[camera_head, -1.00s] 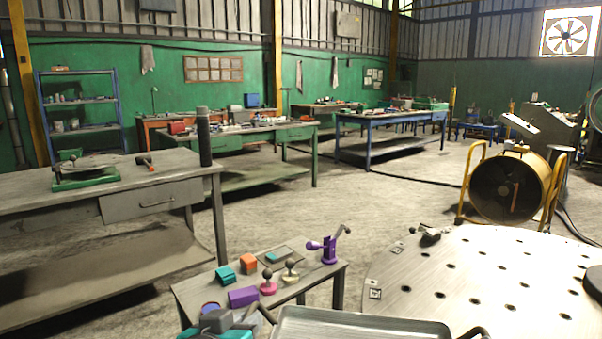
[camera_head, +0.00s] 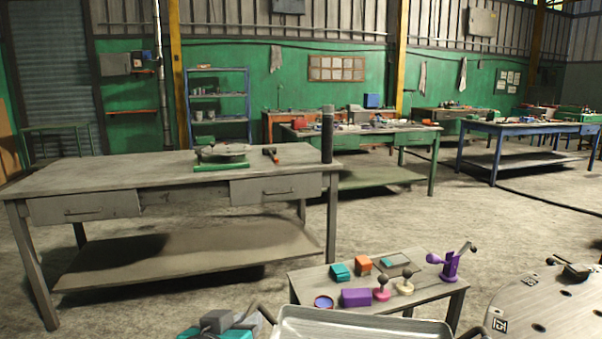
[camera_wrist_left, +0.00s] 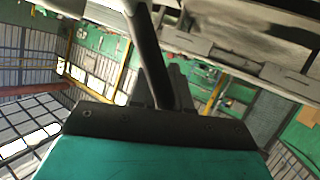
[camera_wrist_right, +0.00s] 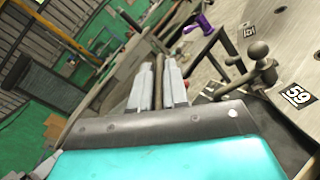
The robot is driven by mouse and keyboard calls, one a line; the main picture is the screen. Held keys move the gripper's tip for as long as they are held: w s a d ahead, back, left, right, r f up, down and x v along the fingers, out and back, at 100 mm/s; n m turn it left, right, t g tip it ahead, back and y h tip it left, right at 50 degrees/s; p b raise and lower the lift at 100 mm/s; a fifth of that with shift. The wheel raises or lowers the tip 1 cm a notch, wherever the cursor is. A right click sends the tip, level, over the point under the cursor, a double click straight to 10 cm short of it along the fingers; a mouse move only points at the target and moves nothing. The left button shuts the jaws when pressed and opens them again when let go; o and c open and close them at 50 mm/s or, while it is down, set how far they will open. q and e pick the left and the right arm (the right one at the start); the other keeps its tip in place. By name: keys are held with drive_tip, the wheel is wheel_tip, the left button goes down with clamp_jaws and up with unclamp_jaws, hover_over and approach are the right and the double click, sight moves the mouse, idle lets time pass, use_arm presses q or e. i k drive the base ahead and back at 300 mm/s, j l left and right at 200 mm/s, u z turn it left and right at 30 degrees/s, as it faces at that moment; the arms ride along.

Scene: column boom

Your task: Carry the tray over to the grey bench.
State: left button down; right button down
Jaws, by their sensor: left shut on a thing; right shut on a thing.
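The tray (camera_head: 360,328) is a shallow light-grey metal tray at the bottom of the head view. Only its far rim and part of its inside show. My left gripper (camera_head: 240,322) is at its left end, shut on the dark bar handle. The left wrist view shows that bar between the fingers (camera_wrist_left: 165,88). My right gripper (camera_wrist_right: 160,88) is shut on the other bar handle in the right wrist view. In the head view only a bit of that handle shows. The grey bench (camera_head: 130,180) stands ahead to the left, with drawers and a lower shelf.
A small table (camera_head: 430,296) with several coloured objects stands just beyond the tray. A round perforated table (camera_head: 550,305) is at the right.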

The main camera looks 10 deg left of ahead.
sight(94, 174)
drive_tip(key=u, duration=1.45)
drive_tip(key=i+u, duration=0.3)
drive_tip(key=i, duration=3.45)
drive_tip(key=j, duration=0.1)
